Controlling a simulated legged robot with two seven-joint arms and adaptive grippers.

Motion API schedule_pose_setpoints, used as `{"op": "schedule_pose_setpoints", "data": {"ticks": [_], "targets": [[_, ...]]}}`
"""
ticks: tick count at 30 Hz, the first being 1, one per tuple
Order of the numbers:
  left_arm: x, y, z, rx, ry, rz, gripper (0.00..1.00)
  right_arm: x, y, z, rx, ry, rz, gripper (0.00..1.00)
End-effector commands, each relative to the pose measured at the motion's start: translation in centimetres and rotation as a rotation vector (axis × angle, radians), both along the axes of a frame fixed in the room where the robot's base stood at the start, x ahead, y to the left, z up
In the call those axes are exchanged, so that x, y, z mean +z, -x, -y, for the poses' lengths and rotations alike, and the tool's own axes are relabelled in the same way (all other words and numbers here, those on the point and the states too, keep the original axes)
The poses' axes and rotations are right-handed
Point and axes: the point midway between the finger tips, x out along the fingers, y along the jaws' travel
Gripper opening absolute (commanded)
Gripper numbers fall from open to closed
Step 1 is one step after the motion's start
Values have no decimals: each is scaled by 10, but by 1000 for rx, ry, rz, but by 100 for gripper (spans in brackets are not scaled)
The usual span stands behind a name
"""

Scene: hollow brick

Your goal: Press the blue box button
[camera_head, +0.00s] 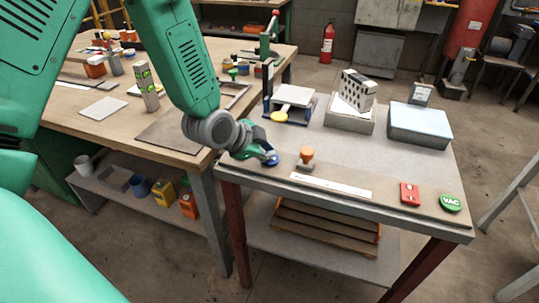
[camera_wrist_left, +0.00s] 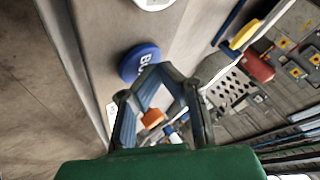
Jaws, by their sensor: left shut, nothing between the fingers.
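The round blue button (camera_wrist_left: 138,62) with white lettering sits on the front strip of the workbench, seen in the left wrist view just beyond my fingertips. In the head view the blue button (camera_head: 272,160) shows at the tip of my left gripper (camera_head: 262,154), which covers part of it. In the left wrist view my left gripper (camera_wrist_left: 160,72) is shut and empty, its tips close beside the button. I cannot tell whether they touch it. My right gripper is not in view.
An orange-knobbed stamp (camera_head: 307,158) stands just right of the gripper. A white strip (camera_head: 330,186), a red block (camera_head: 409,193) and a green VAC button (camera_head: 451,203) lie along the front edge. A hollow brick (camera_head: 357,90) rests on a grey block behind.

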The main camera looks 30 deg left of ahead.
Motion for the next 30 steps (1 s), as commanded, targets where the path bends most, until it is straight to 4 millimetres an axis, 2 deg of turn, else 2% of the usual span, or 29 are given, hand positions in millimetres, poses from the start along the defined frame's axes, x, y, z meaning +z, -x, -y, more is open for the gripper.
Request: {"op": "schedule_pose_setpoints", "data": {"ticks": [10,25,30], "targets": [[5,0,1,0,-1,1,0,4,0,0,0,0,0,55],[55,0,0,1,0,1,0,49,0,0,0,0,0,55],[61,0,0,0,0,0,0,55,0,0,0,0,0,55]]}}
